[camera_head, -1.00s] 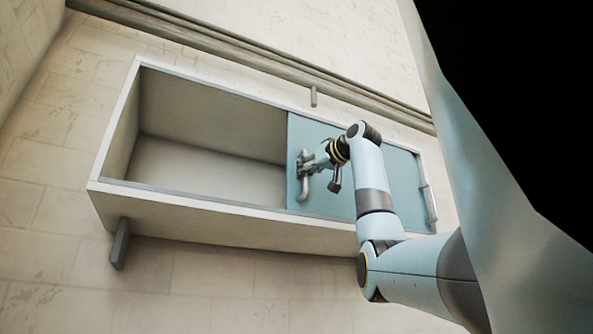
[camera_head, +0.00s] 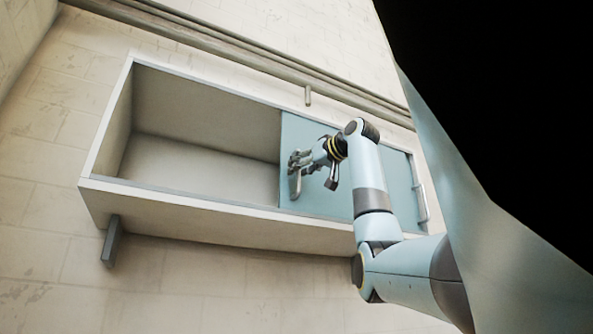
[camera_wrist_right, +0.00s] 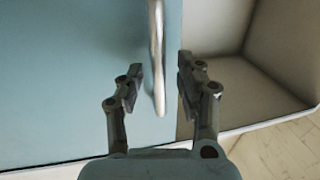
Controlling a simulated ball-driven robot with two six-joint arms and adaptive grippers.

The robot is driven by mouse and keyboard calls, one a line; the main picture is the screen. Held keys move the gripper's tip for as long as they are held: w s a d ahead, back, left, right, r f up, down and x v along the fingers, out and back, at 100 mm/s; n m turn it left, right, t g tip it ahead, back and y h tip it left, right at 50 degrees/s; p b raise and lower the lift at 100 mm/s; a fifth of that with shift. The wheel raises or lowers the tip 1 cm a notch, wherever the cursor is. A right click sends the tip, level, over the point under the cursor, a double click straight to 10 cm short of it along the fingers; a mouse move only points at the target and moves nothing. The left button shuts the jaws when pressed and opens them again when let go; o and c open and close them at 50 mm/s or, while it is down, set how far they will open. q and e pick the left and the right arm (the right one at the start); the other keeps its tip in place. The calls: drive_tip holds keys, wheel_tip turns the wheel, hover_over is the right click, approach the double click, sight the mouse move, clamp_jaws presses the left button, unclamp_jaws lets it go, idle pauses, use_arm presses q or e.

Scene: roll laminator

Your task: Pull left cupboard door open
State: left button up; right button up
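The cupboard (camera_head: 170,214) is a long pale box on the wall, its left half open and empty. A light blue door panel (camera_head: 385,170) covers the right half. A pale upright handle (camera_head: 296,184) stands near that panel's left edge; it also shows in the wrist view (camera_wrist_right: 157,50). A second handle (camera_head: 421,203) is at the panel side's right end. My right gripper (camera_head: 294,161) is at the left handle. In the wrist view its fingers (camera_wrist_right: 157,88) are apart, with the handle's end showing between them and neither finger visibly gripping it. My left gripper is not in view.
A rail (camera_head: 250,62) runs along the wall above the cupboard, with a short peg (camera_head: 308,96) below it. A dark bracket (camera_head: 111,241) sticks out under the cupboard's left end. The wall below is clear.

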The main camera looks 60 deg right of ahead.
drive_tip(key=v, duration=1)
drive_tip(key=shift+s, duration=0.35)
drive_tip(key=shift+a, duration=0.15)
